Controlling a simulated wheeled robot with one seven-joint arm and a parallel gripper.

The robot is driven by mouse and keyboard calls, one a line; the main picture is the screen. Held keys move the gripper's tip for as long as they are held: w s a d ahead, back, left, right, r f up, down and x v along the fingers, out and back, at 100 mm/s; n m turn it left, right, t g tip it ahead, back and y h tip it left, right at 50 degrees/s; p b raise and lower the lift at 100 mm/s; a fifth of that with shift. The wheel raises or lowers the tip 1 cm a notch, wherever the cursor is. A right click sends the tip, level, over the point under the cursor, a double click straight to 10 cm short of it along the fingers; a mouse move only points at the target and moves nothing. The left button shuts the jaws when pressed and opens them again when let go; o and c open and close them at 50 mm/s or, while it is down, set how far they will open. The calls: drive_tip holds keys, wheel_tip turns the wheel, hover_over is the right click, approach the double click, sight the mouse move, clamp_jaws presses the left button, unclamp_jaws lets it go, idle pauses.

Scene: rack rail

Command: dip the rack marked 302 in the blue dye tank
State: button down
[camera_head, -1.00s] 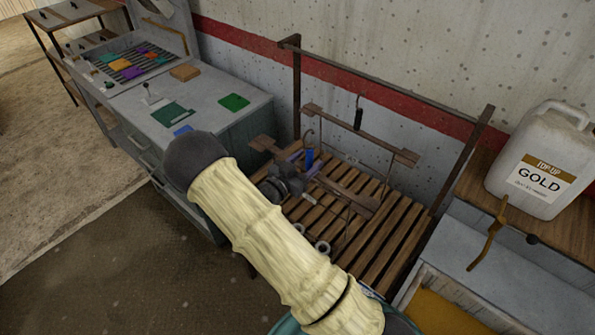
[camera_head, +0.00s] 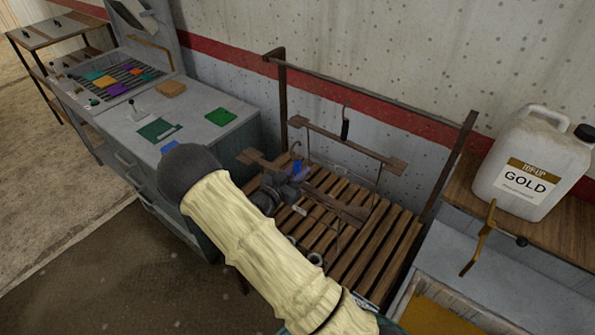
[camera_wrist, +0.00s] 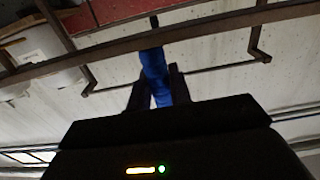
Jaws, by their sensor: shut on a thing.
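My gripper (camera_head: 299,174) is shut on a blue grip (camera_head: 297,165) above a rack's brown top bar (camera_head: 340,204). In the wrist view the blue grip (camera_wrist: 156,76) stands between my two dark fingers (camera_wrist: 157,88). The rack's lower parts are partly hidden by my arm and gripper. A second rack with a brown bar (camera_head: 325,138) and a black grip (camera_head: 345,130) hangs behind it. I cannot read a number on either rack. No blue dye tank is recognisable in these views.
A dark rail frame (camera_head: 375,94) stands over a slatted wooden platform (camera_head: 372,258). At right are a jug marked GOLD (camera_head: 525,165) and a basin with a yellowish interior (camera_head: 437,316) and a brass-coloured lever (camera_head: 480,240). A grey bench (camera_head: 190,112) with coloured pieces stands at left.

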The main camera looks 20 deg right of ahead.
sight(295, 165)
drive_tip(key=shift+r, duration=0.2)
drive_tip(key=shift+r+p, duration=0.75)
drive_tip(key=shift+r, duration=0.75)
drive_tip(key=v, duration=0.9)
drive_tip(key=c, duration=1.8)
unclamp_jaws()
clamp_jaws()
